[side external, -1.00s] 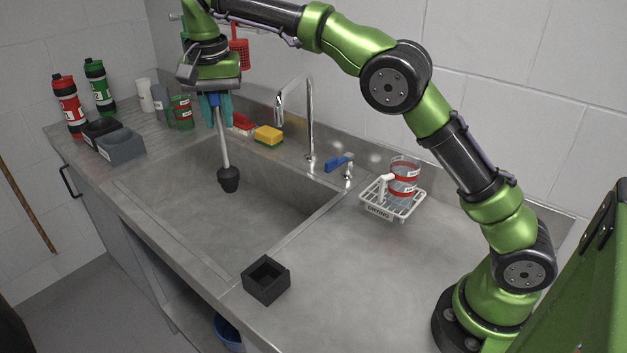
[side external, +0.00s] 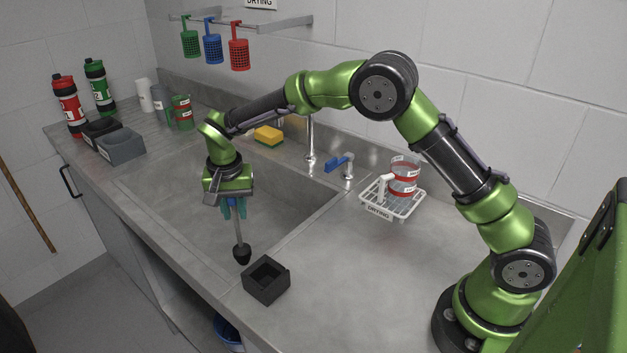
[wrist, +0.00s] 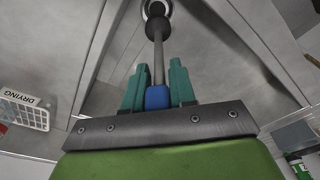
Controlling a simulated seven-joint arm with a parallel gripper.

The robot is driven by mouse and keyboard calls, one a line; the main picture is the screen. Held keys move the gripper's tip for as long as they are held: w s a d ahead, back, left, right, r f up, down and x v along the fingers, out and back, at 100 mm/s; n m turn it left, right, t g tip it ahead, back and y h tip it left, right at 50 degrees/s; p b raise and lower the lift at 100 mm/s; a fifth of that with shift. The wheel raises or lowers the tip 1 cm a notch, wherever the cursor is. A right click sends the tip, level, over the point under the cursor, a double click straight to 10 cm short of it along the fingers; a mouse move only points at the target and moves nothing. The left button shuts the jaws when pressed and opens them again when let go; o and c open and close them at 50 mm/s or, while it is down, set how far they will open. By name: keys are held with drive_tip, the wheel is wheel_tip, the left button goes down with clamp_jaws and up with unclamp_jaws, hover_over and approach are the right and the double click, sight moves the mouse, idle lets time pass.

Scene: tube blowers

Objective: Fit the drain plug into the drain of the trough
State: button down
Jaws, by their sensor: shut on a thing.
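The drain plug (side external: 242,254) is a black rubber bung on a grey rod with a blue handle. My gripper (side external: 235,210) is shut on the blue handle, and the plug hangs below it, nearly upright. In the side view the plug appears near the trough's front right corner, just left of the black holder. The wrist view shows the rod (wrist: 158,60) between my teal fingers (wrist: 157,88), with a dark and pale round end at the top edge. The trough (side external: 180,195) is a grey metal sink. I cannot make out its drain in the side view.
An empty black square holder (side external: 266,280) stands on the counter by the trough's corner. A tap (side external: 310,140), a yellow sponge (side external: 269,135) and a blue lever (side external: 340,162) are behind. A drying rack (side external: 393,203) with a beaker stands right. The counter's middle is clear.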

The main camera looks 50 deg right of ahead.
sight(241, 246)
wheel_tip(241, 246, down, 10)
drive_tip(key=shift+f, duration=0.35)
drive_tip(key=c, duration=0.9)
unclamp_jaws()
